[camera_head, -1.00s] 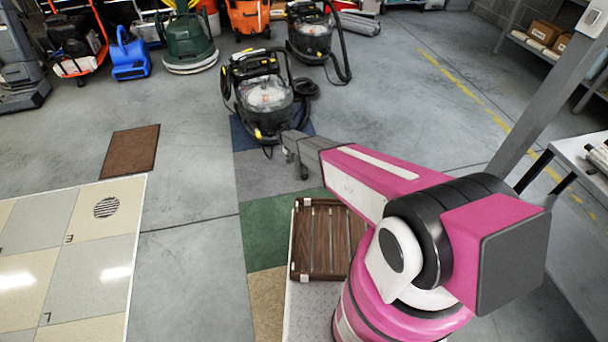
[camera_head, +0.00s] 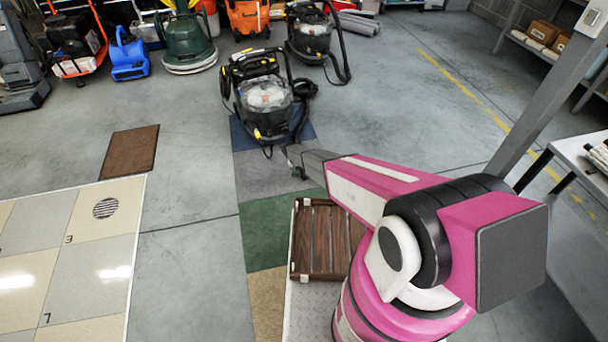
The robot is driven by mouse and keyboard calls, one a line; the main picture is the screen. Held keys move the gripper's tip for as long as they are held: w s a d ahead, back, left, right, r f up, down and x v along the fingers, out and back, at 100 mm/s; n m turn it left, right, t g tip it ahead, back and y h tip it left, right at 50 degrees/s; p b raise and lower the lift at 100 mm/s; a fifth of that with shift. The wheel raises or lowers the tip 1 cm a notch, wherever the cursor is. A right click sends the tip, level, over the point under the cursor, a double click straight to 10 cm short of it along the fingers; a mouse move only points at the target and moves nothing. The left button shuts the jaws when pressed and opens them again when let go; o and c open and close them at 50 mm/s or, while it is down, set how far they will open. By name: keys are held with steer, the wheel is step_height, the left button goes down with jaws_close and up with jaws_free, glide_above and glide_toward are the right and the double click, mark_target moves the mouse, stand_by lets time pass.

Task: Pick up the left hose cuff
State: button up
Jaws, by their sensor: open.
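My gripper (camera_head: 298,167) is at the far end of my pink and grey arm, just in front of the nearer black vacuum (camera_head: 265,95), low over the carpet squares. Its jaws are open, small and partly hidden by the wrist. The vacuum's dark hose (camera_head: 303,118) comes down its right side towards the gripper. I cannot make out a separate cuff at its end, nor whether the jaws touch it. A second black vacuum (camera_head: 312,38) stands behind to the right, with its own hose (camera_head: 342,50) looping down its right side.
A brown slatted wooden crate (camera_head: 320,240) lies beside my base, left of the arm. Coloured carpet squares (camera_head: 272,228) run along the floor. A grey post (camera_head: 545,95) and a white table (camera_head: 585,170) stand at right.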

steer(key=shift+x, duration=0.8)
steer(key=c, duration=0.6)
steer(key=shift+r, duration=0.2)
step_height(320, 180, up, 4)
steer(key=shift+s+f, duration=0.1)
steer(key=w+a+r, duration=0.2)
steer(key=w, duration=0.1)
steer(key=w+a+r, duration=0.2)
steer(key=w, duration=0.1)
steer(key=w+a+r, duration=0.3)
steer(key=shift+w+a, duration=0.1)
steer(key=shift+w, duration=0.1)
